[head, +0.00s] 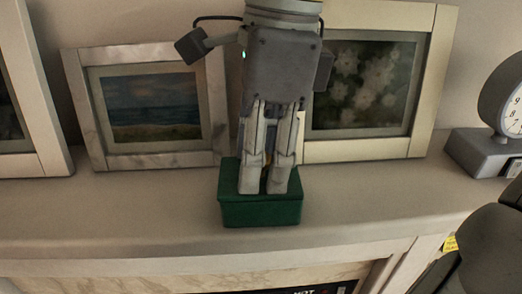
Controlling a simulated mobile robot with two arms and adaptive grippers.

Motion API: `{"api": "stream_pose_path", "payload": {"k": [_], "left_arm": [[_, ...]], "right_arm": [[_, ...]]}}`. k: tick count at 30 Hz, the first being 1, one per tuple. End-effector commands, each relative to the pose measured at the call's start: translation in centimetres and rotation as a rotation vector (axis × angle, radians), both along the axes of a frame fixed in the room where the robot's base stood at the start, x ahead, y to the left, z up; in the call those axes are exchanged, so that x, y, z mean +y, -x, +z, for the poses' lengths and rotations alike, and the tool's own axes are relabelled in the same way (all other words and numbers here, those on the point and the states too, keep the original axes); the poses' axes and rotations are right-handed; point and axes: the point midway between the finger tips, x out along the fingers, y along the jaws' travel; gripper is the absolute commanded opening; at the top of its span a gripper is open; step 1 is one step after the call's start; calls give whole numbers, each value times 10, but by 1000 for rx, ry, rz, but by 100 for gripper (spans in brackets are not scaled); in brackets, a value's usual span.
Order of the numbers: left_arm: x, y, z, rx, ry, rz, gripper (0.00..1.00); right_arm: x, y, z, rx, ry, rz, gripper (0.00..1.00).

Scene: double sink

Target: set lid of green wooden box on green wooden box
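The green wooden box (262,213) stands on the pale shelf, with its front face showing. Its top looks green and closed over, but my gripper covers the middle, so I cannot clearly tell the lid from the box. My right gripper (265,182) points down from above, with its fingertips at the top of the box. The fingers are close together with a narrow gap. A small yellowish spot shows between them, too small to identify. I cannot tell whether the fingers grip anything. My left gripper is not in view.
Behind the box, a framed beach picture (150,104) leans at left and a framed flower picture (362,85) at right. A grey clock (492,150) stands at far right. The shelf (130,215) is bare on both sides of the box, and its front edge is close.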

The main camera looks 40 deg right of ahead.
Motion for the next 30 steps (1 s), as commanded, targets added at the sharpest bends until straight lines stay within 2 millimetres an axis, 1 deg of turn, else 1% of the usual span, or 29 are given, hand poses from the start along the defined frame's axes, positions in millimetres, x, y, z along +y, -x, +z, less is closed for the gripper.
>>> {"api": "stream_pose_path", "payload": {"k": [8,13,14,17,19,24,30], "left_arm": [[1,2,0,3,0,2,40],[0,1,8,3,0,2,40],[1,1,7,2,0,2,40],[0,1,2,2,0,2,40],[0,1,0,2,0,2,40],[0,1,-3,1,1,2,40],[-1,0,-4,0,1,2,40]], "right_arm": [[0,0,1,0,0,0,45],[0,0,10,0,-1,0,45],[0,0,11,-2,-1,-1,45],[-2,0,25,-5,-2,-1,45],[-3,1,38,-5,-3,-1,45],[-6,3,70,-3,-2,0,45],[-10,5,102,-1,0,0,45]]}}
